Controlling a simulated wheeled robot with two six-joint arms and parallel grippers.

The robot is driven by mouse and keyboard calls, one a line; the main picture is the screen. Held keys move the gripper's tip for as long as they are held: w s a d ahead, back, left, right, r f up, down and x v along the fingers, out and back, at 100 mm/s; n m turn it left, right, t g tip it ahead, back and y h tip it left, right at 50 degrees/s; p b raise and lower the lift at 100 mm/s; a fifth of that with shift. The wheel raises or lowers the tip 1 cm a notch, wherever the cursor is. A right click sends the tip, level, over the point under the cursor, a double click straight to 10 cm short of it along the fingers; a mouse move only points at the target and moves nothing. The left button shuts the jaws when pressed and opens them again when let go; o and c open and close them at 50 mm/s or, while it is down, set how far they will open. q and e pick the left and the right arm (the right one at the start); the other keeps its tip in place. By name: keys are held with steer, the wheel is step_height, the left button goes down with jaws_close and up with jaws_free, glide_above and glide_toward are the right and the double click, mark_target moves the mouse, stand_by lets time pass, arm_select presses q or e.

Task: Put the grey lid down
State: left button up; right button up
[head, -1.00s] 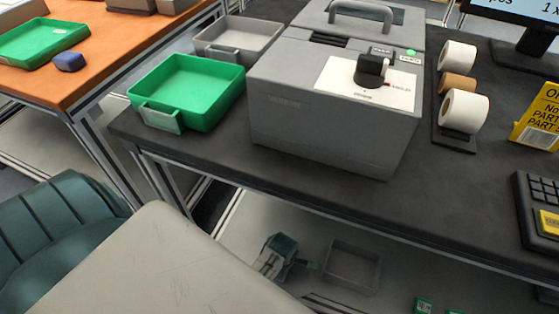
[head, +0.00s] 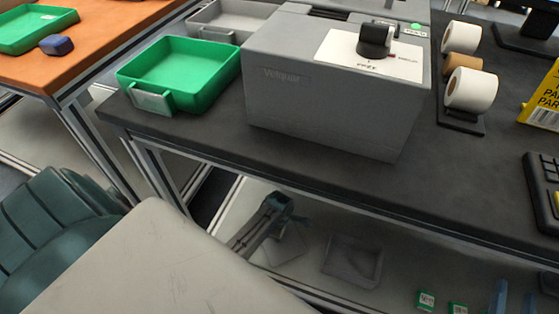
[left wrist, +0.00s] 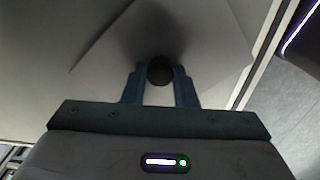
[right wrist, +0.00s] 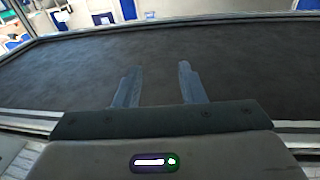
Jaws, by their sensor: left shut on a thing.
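The grey lid (left wrist: 215,50) shows in the left wrist view as a broad pale plate with a dark round knob (left wrist: 160,70). My left gripper (left wrist: 158,75) is shut on this knob. In the head view, my left arm reaches in under the dark table, above the pale lower shelf; the lid is hard to make out there. My right gripper (right wrist: 155,85) is open and empty, with the dark tabletop ahead of it.
An open grey tray (head: 340,278) lies on the lower shelf, with small green packs (head: 427,300) to its right. Above, the dark table (head: 460,190) carries a big grey machine (head: 330,100), a green tray (head: 205,98) and paper rolls (head: 470,90).

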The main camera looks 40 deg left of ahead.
arm_select(q)
steer(key=shift+f, duration=0.7)
arm_select(e)
step_height(320, 180, up, 3)
steer(key=shift+w+d+r+t, duration=0.1)
steer(key=shift+w+r+t, duration=0.1)
steer(key=shift+t, duration=0.8)
arm_select(q)
steer(key=o, duration=1)
steer(key=shift+f, duration=0.15)
